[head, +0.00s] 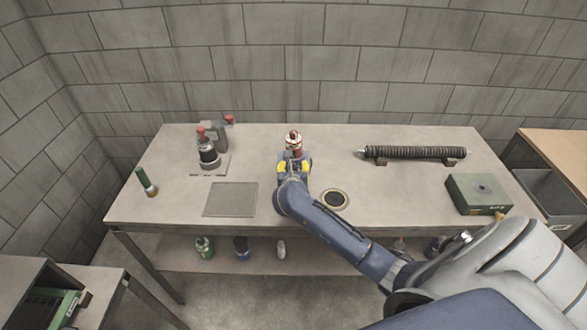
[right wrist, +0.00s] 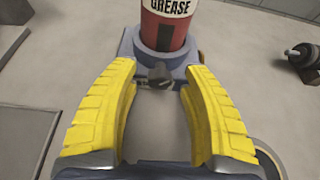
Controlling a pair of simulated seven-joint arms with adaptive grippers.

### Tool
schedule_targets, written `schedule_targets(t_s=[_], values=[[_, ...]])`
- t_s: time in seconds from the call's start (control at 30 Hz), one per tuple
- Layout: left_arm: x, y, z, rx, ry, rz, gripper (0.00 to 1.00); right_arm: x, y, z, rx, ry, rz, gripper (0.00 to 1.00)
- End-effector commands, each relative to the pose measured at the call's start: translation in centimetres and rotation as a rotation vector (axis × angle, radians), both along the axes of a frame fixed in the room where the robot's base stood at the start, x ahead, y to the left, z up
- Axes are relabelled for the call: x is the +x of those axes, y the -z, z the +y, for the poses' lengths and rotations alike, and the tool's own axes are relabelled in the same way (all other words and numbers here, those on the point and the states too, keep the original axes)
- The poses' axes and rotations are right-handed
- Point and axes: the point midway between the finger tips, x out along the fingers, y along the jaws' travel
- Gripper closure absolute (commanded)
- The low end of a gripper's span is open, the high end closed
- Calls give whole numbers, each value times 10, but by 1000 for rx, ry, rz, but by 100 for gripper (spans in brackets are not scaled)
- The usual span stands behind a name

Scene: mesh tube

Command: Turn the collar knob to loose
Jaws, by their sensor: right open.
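A red canister marked GREASE (right wrist: 166,25) stands upright in a blue-grey collar at its base in the right wrist view. The canister also shows in the head view (head: 294,141) at the back middle of the table. A small dark collar knob (right wrist: 158,76) sticks out from the collar's near side. My right gripper (right wrist: 161,88) is open, its yellow fingers on either side of the knob, and I see nothing gripped. Contact between fingers and knob cannot be told. In the head view the right gripper (head: 294,163) is just in front of the canister. My left gripper is not in view.
A dark ribbed tube (head: 415,152) lies on supports at the back right. A green box (head: 477,194) sits at the right. A black round opening (head: 335,199) and a flat grey plate (head: 231,199) flank my right forearm. A red-topped device (head: 208,150) stands left.

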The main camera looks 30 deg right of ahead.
Motion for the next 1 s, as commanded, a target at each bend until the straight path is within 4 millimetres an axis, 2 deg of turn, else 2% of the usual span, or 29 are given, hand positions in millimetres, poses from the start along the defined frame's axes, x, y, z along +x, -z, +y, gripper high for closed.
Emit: schedule_targets(t_s=[0.3, 0.33, 0.73, 1.0], values=[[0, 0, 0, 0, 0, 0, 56, 1, 1, -1, 0, 0, 0, 54], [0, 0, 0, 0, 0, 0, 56, 1, 1, -1, 0, 0, 0, 51], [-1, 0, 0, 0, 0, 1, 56, 1, 1, -1, 0, 0, 0, 98], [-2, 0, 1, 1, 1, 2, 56, 1, 1, -1, -1, 0, -1, 100]])
